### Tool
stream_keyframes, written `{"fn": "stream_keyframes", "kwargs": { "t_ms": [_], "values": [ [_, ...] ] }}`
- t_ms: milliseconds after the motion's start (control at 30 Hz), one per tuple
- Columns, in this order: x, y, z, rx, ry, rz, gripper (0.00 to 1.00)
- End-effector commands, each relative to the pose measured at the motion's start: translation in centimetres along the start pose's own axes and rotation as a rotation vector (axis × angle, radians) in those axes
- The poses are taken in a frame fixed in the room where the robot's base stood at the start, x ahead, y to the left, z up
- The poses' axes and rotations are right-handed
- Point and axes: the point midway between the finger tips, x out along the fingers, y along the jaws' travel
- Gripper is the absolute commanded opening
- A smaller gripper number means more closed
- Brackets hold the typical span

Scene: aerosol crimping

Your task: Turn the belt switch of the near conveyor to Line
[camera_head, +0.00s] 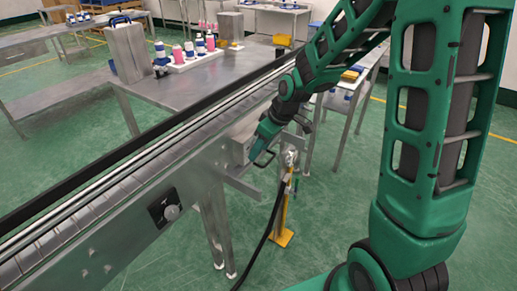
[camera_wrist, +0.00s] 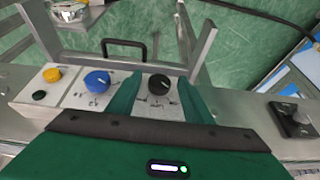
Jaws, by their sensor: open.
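The near conveyor (camera_head: 95,205) runs diagonally across the head view. A metal control box (camera_head: 240,140) is fixed to its side, with my gripper (camera_head: 262,158) at its face. In the wrist view, the box panel (camera_wrist: 75,100) carries a black rotary knob (camera_wrist: 159,84) with a white pointer mark and small printed labels, too small to read surely. My gripper (camera_wrist: 157,97) is open, with one green finger on each side of this knob. I cannot tell whether the fingers touch it. A blue knob (camera_wrist: 97,79) sits left of the fingers.
A yellow button (camera_wrist: 52,75) and a black button (camera_wrist: 39,95) are at the panel's left. A grey knob on a black plate (camera_head: 165,207) is farther along the conveyor side. A black handle (camera_wrist: 124,46) stands beyond the panel. A yellow stand (camera_head: 283,215) and a hose are below.

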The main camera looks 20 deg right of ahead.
Motion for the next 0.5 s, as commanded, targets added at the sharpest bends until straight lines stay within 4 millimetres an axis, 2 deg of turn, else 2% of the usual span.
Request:
{"fn": "stream_keyframes", "kwargs": {
  "t_ms": [67,200,233,300,500],
  "values": [
    [-0.02,0.00,0.00,0.000,0.000,0.000,0.44],
    [-0.03,0.01,-0.01,0.000,0.000,0.000,0.10],
    [-0.03,0.00,-0.01,0.000,0.000,0.000,0.05],
    [0.10,-0.45,-0.30,-0.003,0.000,-0.001,0.05],
    [-0.02,-0.01,-0.10,0.006,0.001,-0.017,0.05]
  ]
}}
